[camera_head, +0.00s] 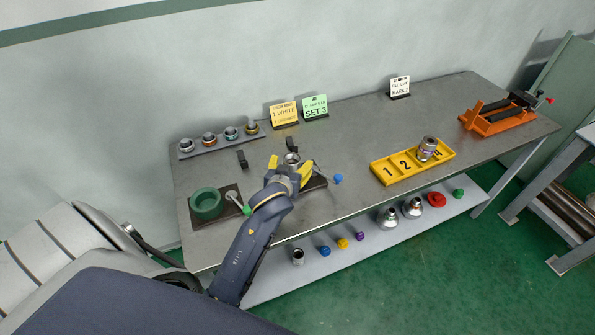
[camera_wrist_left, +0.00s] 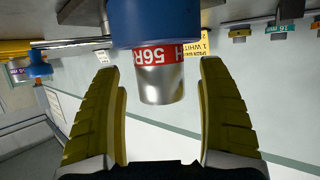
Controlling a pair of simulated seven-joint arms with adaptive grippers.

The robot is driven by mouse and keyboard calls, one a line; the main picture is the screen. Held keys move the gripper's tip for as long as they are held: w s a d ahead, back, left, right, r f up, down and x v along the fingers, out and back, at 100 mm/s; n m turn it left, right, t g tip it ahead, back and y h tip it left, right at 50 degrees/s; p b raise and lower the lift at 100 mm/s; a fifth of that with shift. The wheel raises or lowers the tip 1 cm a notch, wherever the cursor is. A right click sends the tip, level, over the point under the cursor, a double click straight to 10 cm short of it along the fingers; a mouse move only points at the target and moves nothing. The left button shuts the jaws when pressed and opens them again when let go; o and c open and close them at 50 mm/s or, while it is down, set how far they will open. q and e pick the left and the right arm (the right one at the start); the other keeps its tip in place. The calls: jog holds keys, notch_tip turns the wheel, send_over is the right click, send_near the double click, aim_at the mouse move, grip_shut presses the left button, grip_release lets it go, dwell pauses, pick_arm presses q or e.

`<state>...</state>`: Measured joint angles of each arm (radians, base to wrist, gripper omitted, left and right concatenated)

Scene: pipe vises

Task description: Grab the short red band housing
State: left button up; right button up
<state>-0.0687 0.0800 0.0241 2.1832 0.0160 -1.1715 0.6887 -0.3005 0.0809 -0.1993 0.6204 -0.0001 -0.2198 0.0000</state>
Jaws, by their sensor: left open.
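A short silver housing with a red band (camera_wrist_left: 158,75) sits in a blue round holder (camera_wrist_left: 152,22), both large and inverted in the left wrist view. In the head view only the housing's silver top (camera_head: 291,158) shows; its band and the holder are mostly hidden by my gripper. My left gripper (camera_head: 289,170) is open, its yellow fingers on either side of the housing. In the left wrist view, clear gaps show between both fingers (camera_wrist_left: 160,95) and the housing. My right gripper is not in view.
A green vise (camera_head: 206,204) stands left, and a rack (camera_head: 222,143) of banded fittings lies behind. A yellow numbered tray (camera_head: 390,177) holds a purple-banded fitting (camera_head: 427,149). An orange vise (camera_head: 497,122) is far right. A lever with a blue knob (camera_head: 338,179) is beside my gripper.

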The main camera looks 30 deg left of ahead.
pick_arm(q)
jog(key=shift+w+a+f, duration=0.25)
jog(key=shift+w, duration=0.3)
grip_shut()
